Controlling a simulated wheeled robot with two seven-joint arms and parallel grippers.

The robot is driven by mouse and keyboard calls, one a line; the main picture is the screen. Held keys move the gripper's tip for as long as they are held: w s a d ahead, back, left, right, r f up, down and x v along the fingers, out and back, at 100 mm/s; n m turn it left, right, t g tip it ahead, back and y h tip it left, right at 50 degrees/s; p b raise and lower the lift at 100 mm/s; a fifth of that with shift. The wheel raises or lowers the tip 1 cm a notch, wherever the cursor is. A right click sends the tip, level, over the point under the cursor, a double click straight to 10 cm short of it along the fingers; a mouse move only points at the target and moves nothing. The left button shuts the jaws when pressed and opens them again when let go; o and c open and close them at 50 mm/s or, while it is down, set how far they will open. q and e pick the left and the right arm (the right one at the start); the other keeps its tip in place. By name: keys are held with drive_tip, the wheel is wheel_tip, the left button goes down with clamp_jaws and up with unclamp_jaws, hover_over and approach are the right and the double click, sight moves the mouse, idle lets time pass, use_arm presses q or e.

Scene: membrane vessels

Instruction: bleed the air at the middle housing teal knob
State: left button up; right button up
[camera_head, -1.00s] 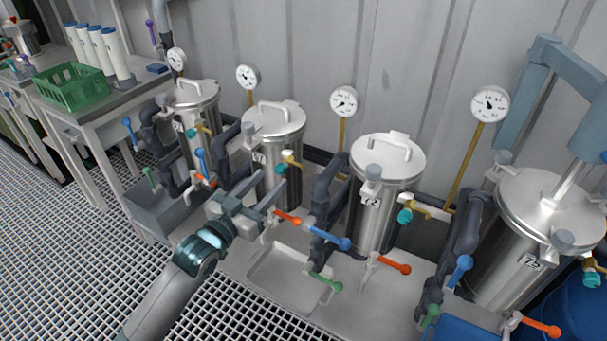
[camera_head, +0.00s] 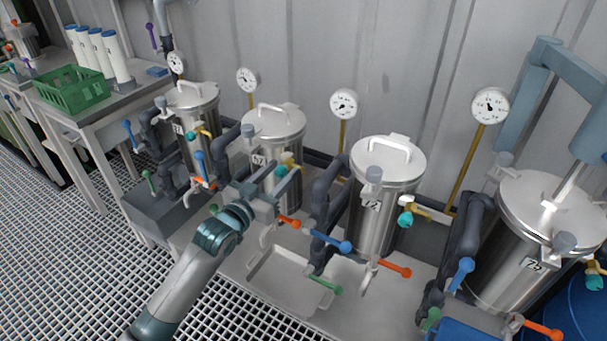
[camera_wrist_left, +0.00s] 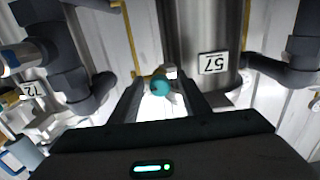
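Several steel housings stand in a row in the head view. At the second from the left (camera_head: 265,124) sits a small teal knob (camera_head: 281,171) on a brass fitting. My left gripper (camera_head: 276,179) is at this knob, its fingers pointing toward the housing. In the left wrist view the teal knob (camera_wrist_left: 160,85) shows between the two open fingers (camera_wrist_left: 160,98), with a gap on each side. A number plate (camera_wrist_left: 212,63) is on the housing to the right of it. Whether the fingertips reach around the knob is unclear. My right gripper is not in view.
An orange lever (camera_head: 290,221) and a blue lever (camera_head: 332,246) are close to the right of the gripper. Dark pipes (camera_head: 327,190) stand between the housings. A shallow tray (camera_head: 262,262) lies below. A green crate (camera_head: 70,97) sits on the left bench.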

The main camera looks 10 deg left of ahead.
use_arm(q)
drive_tip(key=c, duration=0.8)
drive_tip(key=shift+c, duration=0.2)
drive_tip(key=shift+r+n+p, duration=0.15)
drive_tip(key=shift+n+p, duration=0.85)
drive_tip(key=shift+n, duration=0.1)
drive_tip(key=shift+n+p, duration=0.4)
drive_tip(key=shift+n, duration=0.6)
